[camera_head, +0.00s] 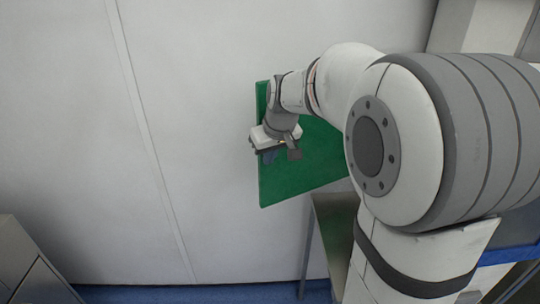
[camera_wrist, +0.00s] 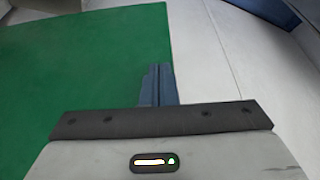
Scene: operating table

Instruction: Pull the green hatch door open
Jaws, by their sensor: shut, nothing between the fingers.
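The green hatch door (camera_head: 305,172) is a flat panel in front of the white wall in the head view. Its lower edge slants, and it looks angled out from the wall; my arm hides its upper right part. It fills the left of the wrist view (camera_wrist: 70,70). My gripper (camera_head: 268,156) is in front of the door near its left edge in the head view. In the wrist view its dark blue fingers (camera_wrist: 158,85) are together and empty, overlapping the door's edge. I cannot tell whether they touch it. No handle is visible.
The white wall (camera_head: 60,110) to the left is bare. A grey metal cabinet (camera_head: 28,265) stands at the lower left. A table-like surface with a thin leg (camera_head: 306,255) is below the door. Blue floor (camera_head: 200,294) shows along the bottom.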

